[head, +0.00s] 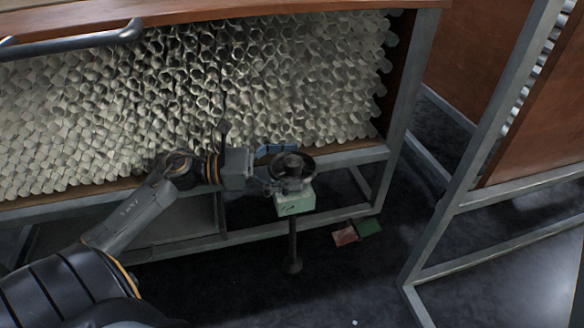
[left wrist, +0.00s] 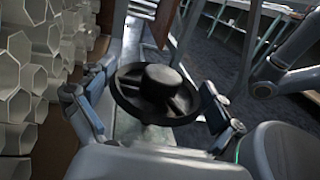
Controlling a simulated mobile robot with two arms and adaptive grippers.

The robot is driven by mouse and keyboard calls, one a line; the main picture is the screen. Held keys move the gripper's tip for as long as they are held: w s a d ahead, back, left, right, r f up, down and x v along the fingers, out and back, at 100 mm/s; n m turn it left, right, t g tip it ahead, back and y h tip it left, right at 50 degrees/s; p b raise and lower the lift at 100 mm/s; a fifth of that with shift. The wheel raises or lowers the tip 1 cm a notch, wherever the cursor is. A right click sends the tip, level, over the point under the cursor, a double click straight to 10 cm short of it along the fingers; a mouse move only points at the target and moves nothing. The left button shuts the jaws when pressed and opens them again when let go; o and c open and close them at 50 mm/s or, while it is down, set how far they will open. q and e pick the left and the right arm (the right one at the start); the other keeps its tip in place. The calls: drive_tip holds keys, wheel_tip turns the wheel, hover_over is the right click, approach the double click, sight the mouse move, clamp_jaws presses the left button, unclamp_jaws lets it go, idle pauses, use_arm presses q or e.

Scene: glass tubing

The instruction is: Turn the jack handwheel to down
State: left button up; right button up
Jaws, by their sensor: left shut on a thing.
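The jack handwheel (head: 307,164) is a dark round wheel with a raised hub, on top of a pale green jack box (head: 295,203) in front of the rack. My left gripper (head: 273,170) reaches it from the left and is shut on the wheel. In the left wrist view the handwheel (left wrist: 157,92) sits between the two fingers of my left gripper (left wrist: 152,105), one on each side of its rim. The wheel hides part of the jack below it. My right gripper is not in view.
A rack (head: 395,120) full of stacked glass tubes stands right behind the jack. A second metal frame (head: 470,150) stands at the right. A red block (head: 344,235) and a green block (head: 368,227) lie on the floor. Dark floor between the frames is clear.

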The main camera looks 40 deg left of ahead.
sight(294, 161)
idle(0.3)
use_arm(q)
drive_tip(key=o, duration=0.8)
drive_tip(key=shift+d, duration=0.1)
wheel_tip(294, 161, up, 10)
